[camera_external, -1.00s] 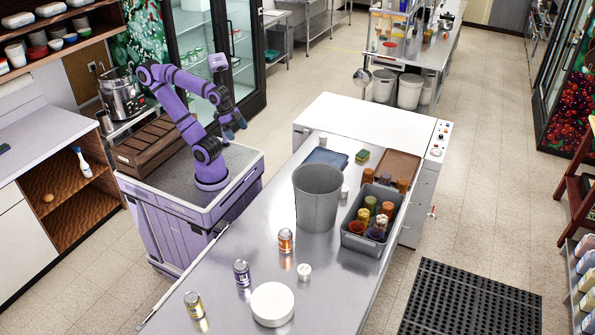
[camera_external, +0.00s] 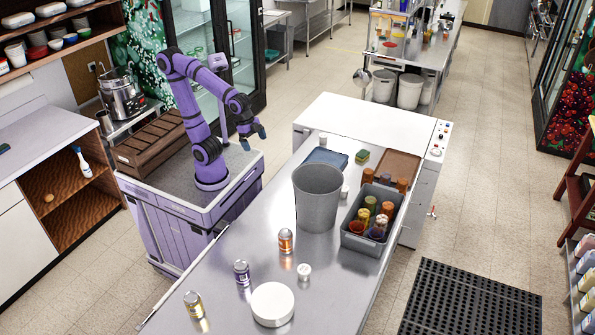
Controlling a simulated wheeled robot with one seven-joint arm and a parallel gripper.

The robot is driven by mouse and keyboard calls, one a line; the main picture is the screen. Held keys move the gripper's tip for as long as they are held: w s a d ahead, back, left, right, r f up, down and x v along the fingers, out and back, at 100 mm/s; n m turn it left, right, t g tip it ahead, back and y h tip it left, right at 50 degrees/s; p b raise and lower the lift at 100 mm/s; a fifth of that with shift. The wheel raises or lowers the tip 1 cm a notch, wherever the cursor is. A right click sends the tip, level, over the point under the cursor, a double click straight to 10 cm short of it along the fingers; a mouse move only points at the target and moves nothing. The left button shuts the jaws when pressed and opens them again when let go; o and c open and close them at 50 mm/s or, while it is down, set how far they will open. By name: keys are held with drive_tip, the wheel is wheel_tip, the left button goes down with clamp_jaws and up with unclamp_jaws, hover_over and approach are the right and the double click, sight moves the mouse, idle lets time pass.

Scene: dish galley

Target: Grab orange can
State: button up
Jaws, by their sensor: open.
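The orange can (camera_external: 286,241) stands upright on the steel counter (camera_external: 334,267), in front of and to the left of a grey bin. My gripper (camera_external: 253,141) is open and points down, near the counter's left edge. It is well above and behind the can, apart from it, with nothing visible between its fingers. A purple can (camera_external: 242,273) and a yellow can (camera_external: 194,304) stand upright farther toward the front left.
The tall grey bin (camera_external: 318,197) stands right behind the orange can. A small white cup (camera_external: 304,272) and a round white container (camera_external: 272,304) are in front. A grey crate (camera_external: 364,243) of jars is at right.

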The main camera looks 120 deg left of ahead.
drive_tip(key=w+d+f+m+g, duration=0.1)
drive_tip(key=w+d+f, duration=0.25)
drive_tip(key=w, duration=0.35)
drive_tip(key=w+d+f+m+g, duration=0.1)
drive_tip(key=w+d+f+m, duration=0.15)
drive_tip(key=w+f, duration=0.3)
drive_tip(key=m+g, duration=0.2)
approach(285, 237)
drive_tip(key=a+f, duration=0.1)
drive_tip(key=s+a+f, duration=0.1)
drive_tip(key=shift+s+a+n, duration=0.25)
drive_tip(key=shift+s+a, duration=0.1)
drive_tip(key=shift+a, duration=0.05)
drive_tip(key=shift+w+d+f, duration=0.1)
drive_tip(key=shift+f, duration=0.35)
wheel_tip(285, 237, down, 11)
drive_tip(key=shift+r, duration=0.2)
drive_tip(key=shift+c, duration=0.4)
drive_tip(key=c, duration=1.2)
drive_tip(key=shift+c, duration=0.2)
